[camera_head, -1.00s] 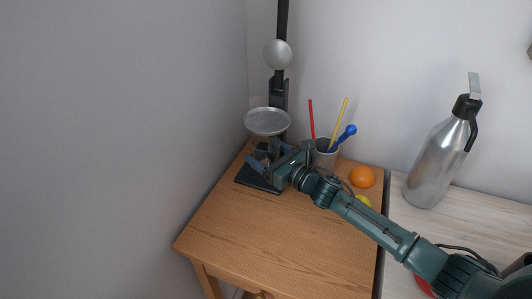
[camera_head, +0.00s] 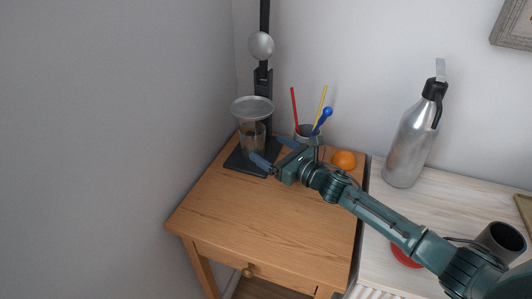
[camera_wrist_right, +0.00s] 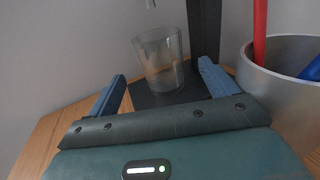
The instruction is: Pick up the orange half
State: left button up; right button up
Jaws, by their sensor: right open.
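The orange half (camera_head: 343,159) sits on the wooden table near its back right corner in the head view. It shows as an orange dome; my right arm hides its lower edge, so I cannot see a cut face. My right gripper (camera_head: 273,151) is open and empty, left of the orange half, in front of the press. In the right wrist view its two blue fingers (camera_wrist_right: 162,70) are spread, with a clear glass (camera_wrist_right: 159,58) beyond them, apart from them. The orange half is not in the wrist view. My left gripper is not in view.
A black press stand (camera_head: 262,95) with a metal bowl (camera_head: 252,107) rises behind the gripper. A grey cup (camera_head: 303,131) with red, yellow and blue utensils stands beside the orange half. A metal bottle (camera_head: 408,145) stands right. The table's front (camera_head: 260,225) is clear.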

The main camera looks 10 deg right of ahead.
aim_at(344, 160)
jog(key=k+j, duration=0.2)
jog(key=k, duration=0.35)
jog(key=k+j, duration=0.2)
jog(key=k, duration=0.35)
